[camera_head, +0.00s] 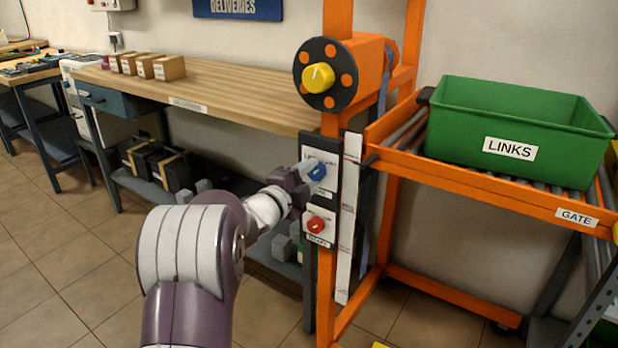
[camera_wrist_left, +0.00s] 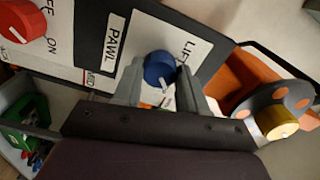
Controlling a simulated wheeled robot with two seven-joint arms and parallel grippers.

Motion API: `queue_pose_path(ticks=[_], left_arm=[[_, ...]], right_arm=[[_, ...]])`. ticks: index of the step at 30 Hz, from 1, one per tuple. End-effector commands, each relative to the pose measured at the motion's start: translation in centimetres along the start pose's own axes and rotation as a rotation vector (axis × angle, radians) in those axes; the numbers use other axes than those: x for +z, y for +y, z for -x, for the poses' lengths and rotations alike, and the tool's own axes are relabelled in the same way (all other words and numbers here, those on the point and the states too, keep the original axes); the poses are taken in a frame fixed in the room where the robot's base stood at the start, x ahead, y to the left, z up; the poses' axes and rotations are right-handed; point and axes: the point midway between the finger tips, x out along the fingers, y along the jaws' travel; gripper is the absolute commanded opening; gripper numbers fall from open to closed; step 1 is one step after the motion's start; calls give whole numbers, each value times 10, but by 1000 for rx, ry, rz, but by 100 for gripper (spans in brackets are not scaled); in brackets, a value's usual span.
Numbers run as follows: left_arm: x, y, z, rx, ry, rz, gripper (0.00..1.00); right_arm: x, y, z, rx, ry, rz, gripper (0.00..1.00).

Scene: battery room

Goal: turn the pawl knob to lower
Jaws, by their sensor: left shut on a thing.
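The pawl knob is blue with a pale pointer mark. It sits on a white plate labelled PAWL and LIFT in the left wrist view (camera_wrist_left: 159,69), and it shows in the head view (camera_head: 317,172) on the dark panel of the orange post. My left gripper (camera_wrist_left: 160,88) is shut on the blue knob, one grey finger on each side of it. In the head view my left gripper (camera_head: 308,174) reaches the panel from the left. Part of the plate's lettering is hidden by the fingers. My right gripper is in neither view.
A red knob (camera_head: 316,224) sits just below on the same panel. A black disc with a yellow knob (camera_head: 318,77) is above. A green LINKS crate (camera_head: 520,120) stands on the orange roller frame at right. A wooden bench (camera_head: 220,92) is behind left.

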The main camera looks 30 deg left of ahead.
Motion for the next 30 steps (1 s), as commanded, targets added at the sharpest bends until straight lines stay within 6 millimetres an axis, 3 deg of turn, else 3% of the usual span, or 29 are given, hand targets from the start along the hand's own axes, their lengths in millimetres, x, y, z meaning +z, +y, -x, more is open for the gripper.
queue_pose_path(ticks=[3,4,6,17,30], left_arm=[[0,1,0,3,0,-1,11],[0,1,0,3,0,-1,45],[0,1,0,2,0,-1,67],[0,-1,7,1,-2,0,67],[0,-2,112,1,-3,0,67]], right_arm=[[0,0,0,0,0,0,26],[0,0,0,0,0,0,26],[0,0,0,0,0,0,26],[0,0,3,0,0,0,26],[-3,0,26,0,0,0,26]])
